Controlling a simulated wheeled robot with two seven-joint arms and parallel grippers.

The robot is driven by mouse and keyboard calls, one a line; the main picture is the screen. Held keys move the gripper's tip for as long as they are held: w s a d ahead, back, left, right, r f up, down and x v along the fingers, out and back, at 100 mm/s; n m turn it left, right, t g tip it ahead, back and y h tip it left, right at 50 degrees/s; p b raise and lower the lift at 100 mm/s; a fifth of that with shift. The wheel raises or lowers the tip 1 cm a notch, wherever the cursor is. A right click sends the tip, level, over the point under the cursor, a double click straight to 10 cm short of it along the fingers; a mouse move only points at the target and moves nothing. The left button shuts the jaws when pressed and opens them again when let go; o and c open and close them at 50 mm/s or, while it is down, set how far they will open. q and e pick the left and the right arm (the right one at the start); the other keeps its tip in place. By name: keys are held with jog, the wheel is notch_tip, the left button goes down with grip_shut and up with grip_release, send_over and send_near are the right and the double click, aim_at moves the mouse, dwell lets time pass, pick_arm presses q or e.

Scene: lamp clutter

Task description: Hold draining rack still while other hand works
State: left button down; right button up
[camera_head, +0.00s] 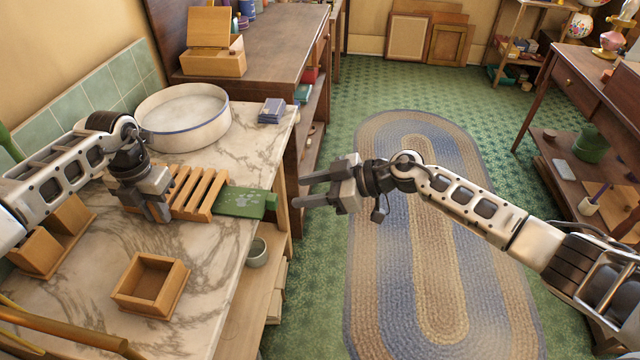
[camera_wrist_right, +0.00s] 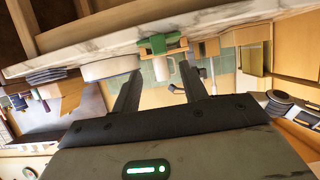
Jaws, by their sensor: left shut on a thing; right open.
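The draining rack (camera_head: 199,192) is a slatted wooden frame on the marble counter, left of centre in the head view. My left gripper (camera_head: 158,210) is shut on its left end; the fingers hide the exact contact. A flat green item with pale marks (camera_head: 243,202) lies at the rack's right end, close to the counter's edge. The green item (camera_wrist_right: 162,43) also shows in the right wrist view. My right gripper (camera_head: 300,189) is open and empty, in the air right of the counter edge, with its fingers pointing towards the green item. Its fingers (camera_wrist_right: 160,92) show spread apart in the wrist view.
A white round basin (camera_head: 183,121) stands behind the rack, with a small stack of blue items (camera_head: 271,111) beside it. An open wooden box (camera_head: 151,285) stands in front. A grey-green cup (camera_head: 257,253) sits on a lower shelf. The floor around the oval rug (camera_head: 440,240) is clear.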

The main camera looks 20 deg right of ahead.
jog(key=v, duration=0.5)
jog(key=shift+s+d+r, duration=0.15)
jog(key=shift+s+d, duration=0.05)
jog(key=shift+d, duration=0.15)
pick_arm(q)
jog(key=c, duration=1.2)
grip_release()
jog(key=shift+o, duration=0.2)
